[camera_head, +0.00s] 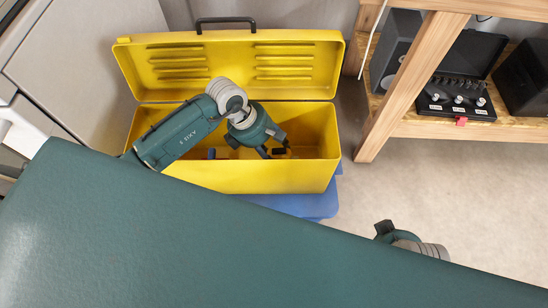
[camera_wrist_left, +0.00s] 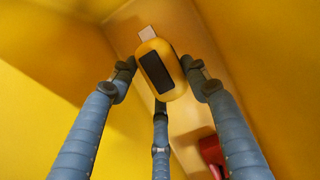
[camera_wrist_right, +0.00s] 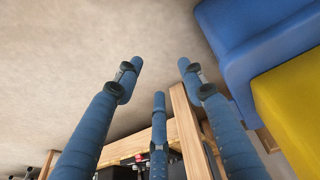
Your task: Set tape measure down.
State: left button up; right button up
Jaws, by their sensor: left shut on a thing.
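The tape measure (camera_wrist_left: 158,72) is yellow with a black face and a pale tab at one end. It sits between the fingers of my left gripper (camera_head: 277,151), which is shut on it. That gripper reaches down inside the open yellow toolbox (camera_head: 255,177). Whether the tape measure touches the box floor I cannot tell. In the head view it is mostly hidden by the fingers. My right gripper (camera_wrist_right: 158,82) is open and empty above bare floor, outside the box.
The toolbox lid (camera_head: 230,64) stands open at the back. The box rests on a blue support (camera_head: 300,206). A red object (camera_wrist_left: 211,150) lies inside the box. A wooden shelf (camera_head: 410,80) with a black case (camera_head: 458,102) stands at right. Floor between is clear.

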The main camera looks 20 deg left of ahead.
aim_at(275, 157)
pick_arm(q)
notch_tip(275, 157, down, 3)
jog(key=shift+d+f+b, duration=0.1)
jog(key=shift+f+b, duration=0.1)
jog(key=shift+b, duration=0.2)
jog(key=shift+f, duration=0.25)
pick_arm(e)
jog(key=v, duration=0.3)
jog(key=shift+w+r, duration=0.1)
jog(key=shift+r, duration=0.1)
pick_arm(q)
jog(key=shift+f, duration=0.1)
jog(key=o, duration=1.4)
jog(key=shift+c, duration=0.2)
pick_arm(e)
jog(key=shift+r, duration=0.15)
pick_arm(q)
jog(key=shift+a+r, duration=0.2)
jog(key=shift+r, duration=0.2)
jog(key=p+v, duration=0.2)
jog(key=v, duration=0.9)
jog(key=shift+r, duration=0.15)
pick_arm(e)
notch_tip(275, 157, down, 9)
jog(key=shift+w+r, duration=0.15)
jog(key=shift+w, duration=0.15)
pick_arm(q)
jog(key=shift+a, duration=0.1)
pick_arm(e)
jog(key=shift+a, duration=0.1)
